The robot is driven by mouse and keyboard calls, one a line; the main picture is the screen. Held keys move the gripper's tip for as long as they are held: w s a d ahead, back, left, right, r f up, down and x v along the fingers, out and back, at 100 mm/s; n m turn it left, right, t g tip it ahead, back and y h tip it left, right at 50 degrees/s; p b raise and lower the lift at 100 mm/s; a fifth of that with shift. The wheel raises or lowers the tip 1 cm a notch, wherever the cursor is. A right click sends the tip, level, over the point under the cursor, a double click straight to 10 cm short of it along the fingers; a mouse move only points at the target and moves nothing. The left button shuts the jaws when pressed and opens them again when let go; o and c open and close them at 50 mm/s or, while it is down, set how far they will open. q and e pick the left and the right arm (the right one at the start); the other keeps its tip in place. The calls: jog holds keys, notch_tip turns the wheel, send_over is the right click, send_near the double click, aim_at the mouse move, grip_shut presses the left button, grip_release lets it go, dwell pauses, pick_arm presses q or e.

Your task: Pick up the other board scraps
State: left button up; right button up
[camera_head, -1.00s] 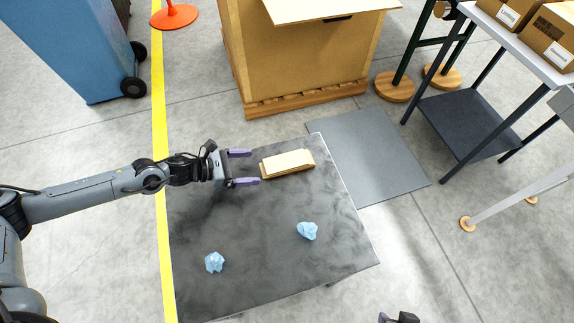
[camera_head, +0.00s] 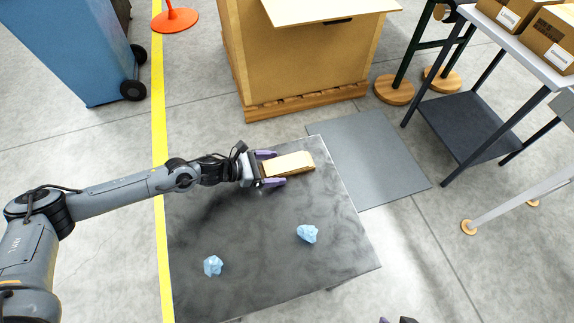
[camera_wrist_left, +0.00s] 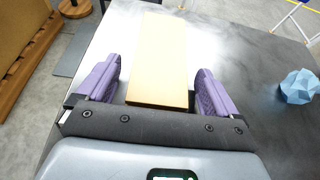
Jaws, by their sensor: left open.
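My left gripper (camera_head: 279,168) is open, with one purple finger on each side of the near end of the board. In the left wrist view the left gripper (camera_wrist_left: 157,88) shows a gap between each finger and the board. My right gripper (camera_head: 399,321) shows only as a sliver at the bottom edge, so its jaws cannot be judged.
Two crumpled light-blue lumps, one nearer (camera_head: 213,265) and one to the right (camera_head: 307,233), lie on the dark table (camera_head: 255,285). A large cardboard box (camera_head: 300,60) on a pallet stands beyond. A grey mat (camera_head: 370,155) lies on the floor at the right.

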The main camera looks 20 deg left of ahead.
pick_arm(q)
jog(key=c, duration=1)
jog(key=shift+c, duration=0.2)
